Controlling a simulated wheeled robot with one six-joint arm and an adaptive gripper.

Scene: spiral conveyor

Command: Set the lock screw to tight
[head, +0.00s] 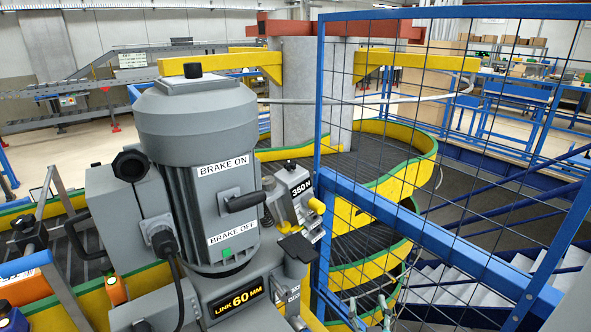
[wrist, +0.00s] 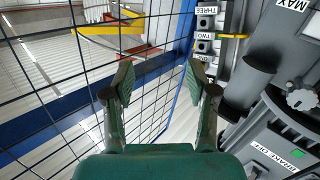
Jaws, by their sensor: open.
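My gripper (wrist: 160,85) shows in the wrist view, with two green-padded fingers spread apart and nothing between them. A grey drive motor (head: 205,150) with a black brake lever (head: 245,201) stands left of centre in the head view. No part is labelled as the lock screw, so I cannot tell which it is.
A blue-framed mesh fence (head: 430,235) stands right of the motor and also shows left of my gripper in the wrist view (wrist: 90,85). The yellow-sided spiral conveyor (head: 370,270) lies behind it. A block marked TWO and THREE (wrist: 206,46) stands ahead of the right finger.

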